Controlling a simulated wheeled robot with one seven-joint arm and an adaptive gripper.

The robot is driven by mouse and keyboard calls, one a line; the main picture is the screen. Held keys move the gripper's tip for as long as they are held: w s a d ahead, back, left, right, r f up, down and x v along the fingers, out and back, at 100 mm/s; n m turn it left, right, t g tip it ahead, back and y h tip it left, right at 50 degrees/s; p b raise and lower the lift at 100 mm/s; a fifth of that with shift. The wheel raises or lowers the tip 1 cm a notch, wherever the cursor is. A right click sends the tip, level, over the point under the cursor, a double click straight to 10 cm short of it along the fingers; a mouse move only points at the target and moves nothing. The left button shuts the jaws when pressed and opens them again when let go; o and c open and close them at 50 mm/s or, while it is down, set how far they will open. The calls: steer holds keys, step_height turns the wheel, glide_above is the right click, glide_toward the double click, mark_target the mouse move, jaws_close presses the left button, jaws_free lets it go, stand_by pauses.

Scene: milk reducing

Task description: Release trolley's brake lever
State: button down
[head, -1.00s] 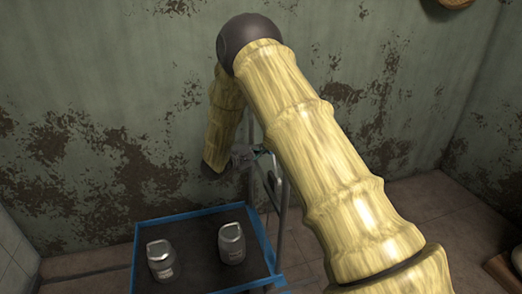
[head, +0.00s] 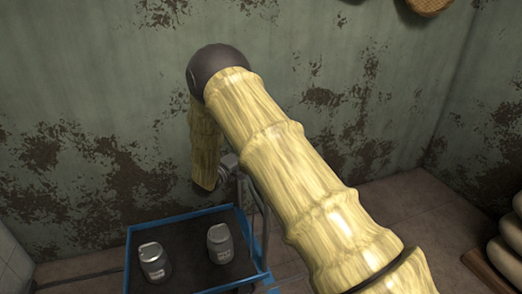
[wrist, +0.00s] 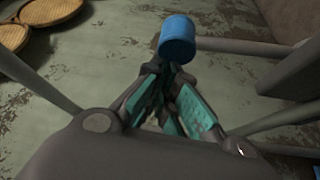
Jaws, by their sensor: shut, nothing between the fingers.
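The trolley has a dark tray top with a blue rim (head: 180,217), low in the head view. Its grey metal frame bars (wrist: 240,46) cross the wrist view. A blue cylindrical cap (wrist: 177,40), which looks like the end of the brake lever, is just beyond my fingertips. I cannot tell whether they touch it. My gripper (wrist: 166,78) has dark fingers with teal pads, closed together at the tips with nothing between them. In the head view my own arm hides the fingers and most of the trolley's handle side.
Two metal cans, one at left (head: 154,261) and one at right (head: 220,243), stand on the tray. A stained wall (head: 330,60) is close behind. Stacked pale sacks (head: 508,245) sit at the right edge. Round baskets (wrist: 45,10) hang on the wall. Floor shows right of the trolley.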

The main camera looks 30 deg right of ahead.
steer(key=s+a+p, duration=0.2)
steer(key=s+p, duration=0.4)
steer(key=s, duration=0.2)
steer(key=shift+s+a+f+p, duration=0.15)
steer(key=shift+s+f+p, duration=0.05)
steer(key=shift+s+p, duration=0.1)
steer(key=shift+s+f, duration=0.15)
stand_by(0.3)
steer(key=w+r+p, duration=0.2)
steer(key=w+r, duration=0.1)
steer(key=s+a+f, duration=0.1)
steer(key=a+f, duration=0.2)
steer(key=a, duration=0.6)
steer(key=shift+a+b, duration=0.15)
steer(key=shift+b, duration=0.25)
